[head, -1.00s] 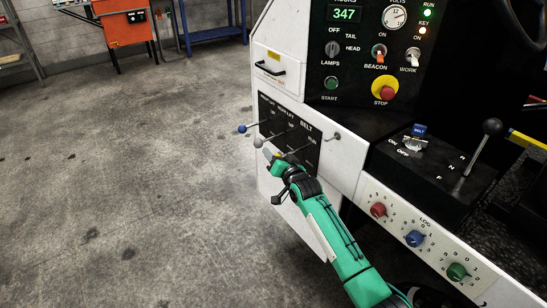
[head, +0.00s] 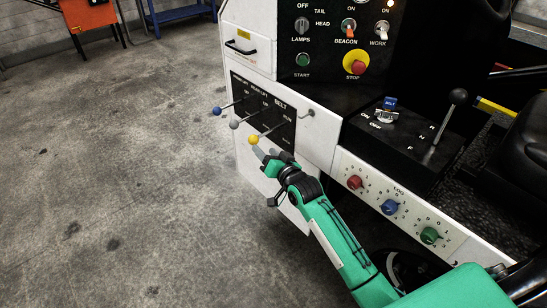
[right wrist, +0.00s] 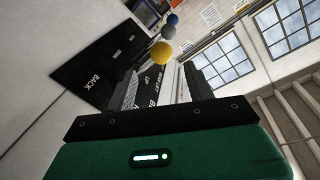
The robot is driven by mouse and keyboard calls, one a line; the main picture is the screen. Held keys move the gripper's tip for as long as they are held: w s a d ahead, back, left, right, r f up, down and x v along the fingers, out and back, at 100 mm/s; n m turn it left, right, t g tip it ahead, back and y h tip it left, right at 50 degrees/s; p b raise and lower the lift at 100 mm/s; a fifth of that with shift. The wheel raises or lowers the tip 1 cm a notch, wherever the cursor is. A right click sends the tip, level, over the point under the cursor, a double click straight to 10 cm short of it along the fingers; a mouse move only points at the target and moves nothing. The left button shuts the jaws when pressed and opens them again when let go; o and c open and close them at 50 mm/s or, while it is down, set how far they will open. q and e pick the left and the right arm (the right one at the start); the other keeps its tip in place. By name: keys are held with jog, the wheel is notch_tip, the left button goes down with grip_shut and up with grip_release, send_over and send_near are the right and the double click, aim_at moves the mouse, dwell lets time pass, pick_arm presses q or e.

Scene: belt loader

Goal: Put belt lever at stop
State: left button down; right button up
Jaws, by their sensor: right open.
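The belt lever with its yellow knob (head: 253,140) sticks out from the black lever panel (head: 284,128), under the word BELT at the panel's right. Its shaft slants from the panel down to the knob at lower left. My right gripper (head: 263,155) is open and empty, just below and right of the yellow knob. In the right wrist view the yellow knob (right wrist: 162,53) shows beyond the gap between the two fingers (right wrist: 162,88), not gripped. Whether a finger touches the lever is unclear. My left gripper is out of view.
A blue-knobbed lever (head: 217,111) and a grey-knobbed lever (head: 235,124) stand close by on the same panel. A red stop button (head: 356,67) is above right. A drive lever (head: 457,97) and coloured dials are further right. Open concrete floor lies left.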

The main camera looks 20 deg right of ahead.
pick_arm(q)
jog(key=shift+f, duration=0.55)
pick_arm(e)
jog(key=v, duration=0.3)
jog(key=shift+s+d+r, duration=0.1)
jog(key=shift+s, duration=0.25)
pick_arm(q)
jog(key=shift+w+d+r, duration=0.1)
